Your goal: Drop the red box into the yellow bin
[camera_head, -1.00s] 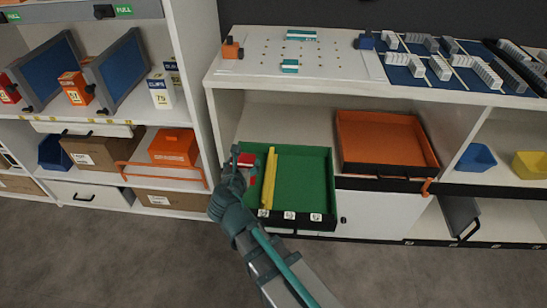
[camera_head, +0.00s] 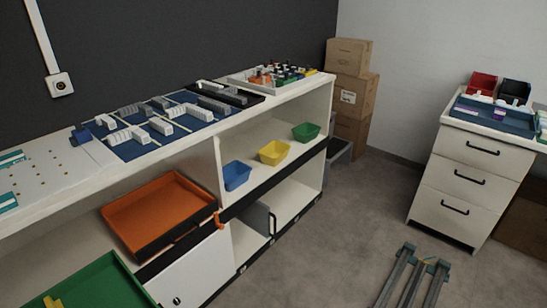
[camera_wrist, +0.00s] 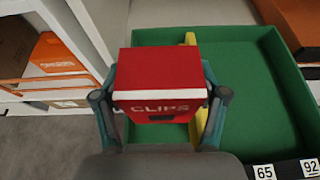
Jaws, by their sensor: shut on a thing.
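The red box (camera_wrist: 160,72), with a white band and the word CLIPS, is in my gripper (camera_wrist: 160,105) in the wrist view. The two fingers press on its left and right sides. The box is held over or in the left part of a green tray (camera_wrist: 265,85); I cannot tell its height. My gripper is outside the head view. The yellow bin (camera_head: 274,152) stands on a shelf in the head view, between a blue bin (camera_head: 237,175) and a green bin (camera_head: 306,131). No red box shows in it.
An orange tray (camera_head: 160,212) is on the shelf left of the bins. A yellow divider (camera_wrist: 199,125) runs along the green tray beside the gripper. An orange rack (camera_wrist: 50,80) lies left in the wrist view. Floor right of the shelves is mostly clear.

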